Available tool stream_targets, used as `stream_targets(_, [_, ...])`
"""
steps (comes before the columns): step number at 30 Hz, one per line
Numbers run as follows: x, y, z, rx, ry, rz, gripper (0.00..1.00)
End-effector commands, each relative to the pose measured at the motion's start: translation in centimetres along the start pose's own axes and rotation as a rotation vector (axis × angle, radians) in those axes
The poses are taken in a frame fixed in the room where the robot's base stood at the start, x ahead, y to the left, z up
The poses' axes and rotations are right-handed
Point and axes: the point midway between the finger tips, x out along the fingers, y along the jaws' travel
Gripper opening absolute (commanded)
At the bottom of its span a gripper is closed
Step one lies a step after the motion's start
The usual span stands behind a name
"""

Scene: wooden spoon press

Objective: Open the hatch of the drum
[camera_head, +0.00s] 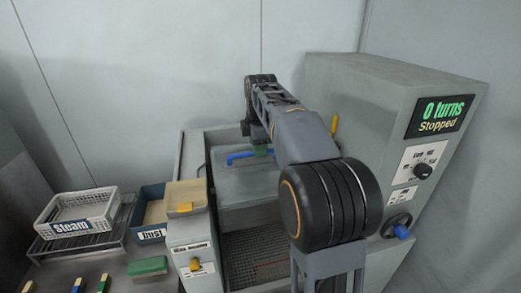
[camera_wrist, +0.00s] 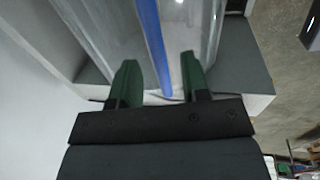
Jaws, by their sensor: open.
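The drum (camera_head: 245,185) is a grey metal body in the middle of the head view, with a blue handle (camera_head: 240,155) across its upper part. The hatch looks closed, though my arm hides part of this area. In the wrist view the blue handle (camera_wrist: 152,35) runs lengthwise between the two green fingers of my gripper (camera_wrist: 159,62). The gripper is open, with a finger on each side of the handle and gaps visible. In the head view my gripper (camera_head: 262,149) is at the handle's right end, mostly hidden by my arm.
A tall grey cabinet (camera_head: 350,90) stands right, its display (camera_head: 440,115) reading "0 turns Stopped", with a dark knob (camera_head: 422,171) below. At left are a white "Steam" basket (camera_head: 75,213), a blue "Dust" bin (camera_head: 150,222) and a green block (camera_head: 148,267). A dark grate (camera_head: 255,255) lies in front.

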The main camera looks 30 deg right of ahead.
Motion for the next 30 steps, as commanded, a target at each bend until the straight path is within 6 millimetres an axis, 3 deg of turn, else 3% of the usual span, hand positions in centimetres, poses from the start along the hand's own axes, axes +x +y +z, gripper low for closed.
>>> stream_targets(6, [1.7, 0.0, 0.0, 0.0, 0.0, -0.001, 0.42])
stream_targets(17, [2.0, 0.0, 0.0, 0.0, 0.0, 0.0, 0.42])
stream_targets(30, [2.0, 0.0, 0.0, 0.0, 0.0, 0.0, 0.02])
